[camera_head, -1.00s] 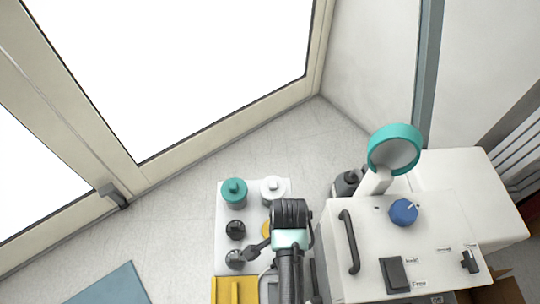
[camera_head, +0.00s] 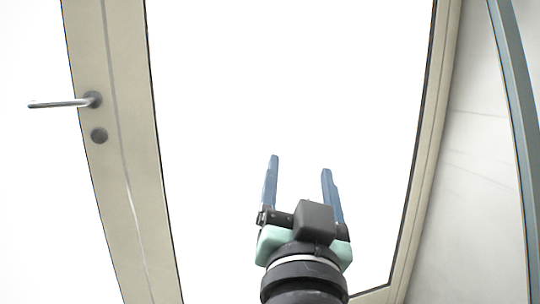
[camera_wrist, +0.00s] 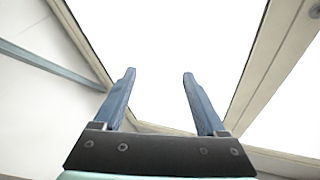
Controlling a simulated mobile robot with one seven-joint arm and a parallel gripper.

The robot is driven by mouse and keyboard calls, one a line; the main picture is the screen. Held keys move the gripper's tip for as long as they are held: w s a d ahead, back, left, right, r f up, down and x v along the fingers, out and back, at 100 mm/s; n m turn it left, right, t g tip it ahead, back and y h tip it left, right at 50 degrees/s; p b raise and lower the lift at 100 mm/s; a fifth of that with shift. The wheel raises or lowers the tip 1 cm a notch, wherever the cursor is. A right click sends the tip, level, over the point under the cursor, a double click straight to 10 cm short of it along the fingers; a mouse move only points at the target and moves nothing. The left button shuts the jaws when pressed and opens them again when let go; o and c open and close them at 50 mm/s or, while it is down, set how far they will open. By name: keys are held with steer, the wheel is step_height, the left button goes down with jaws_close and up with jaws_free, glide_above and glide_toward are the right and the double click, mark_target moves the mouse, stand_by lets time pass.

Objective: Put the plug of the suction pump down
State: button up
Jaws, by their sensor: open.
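My gripper (camera_head: 299,172) is raised in front of a bright glass pane in the head view. Its two blue fingers stand apart with nothing between them. In the wrist view, my gripper (camera_wrist: 158,80) is also open and empty. The suction pump and its plug show in neither current view.
A pale door frame (camera_head: 130,150) with a metal handle (camera_head: 65,103) stands on the left in the head view. A white wall (camera_head: 480,170) and a grey-blue strip (camera_head: 515,110) are on the right. The space around the fingers looks clear.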

steer(key=s+a+r+n+t, duration=0.2)
steer(key=s+r+t, duration=0.1)
steer(key=s+r, duration=0.3)
steer(key=s+a+r+n+t+y, duration=0.1)
steer(key=s+r+n+t, duration=0.1)
steer(key=s+r, duration=0.4)
step_height(320, 180, up, 3)
steer(key=shift+s+a+r+t, duration=0.2)
steer(key=shift+s+a+t, duration=0.15)
steer(key=shift+t, duration=0.35)
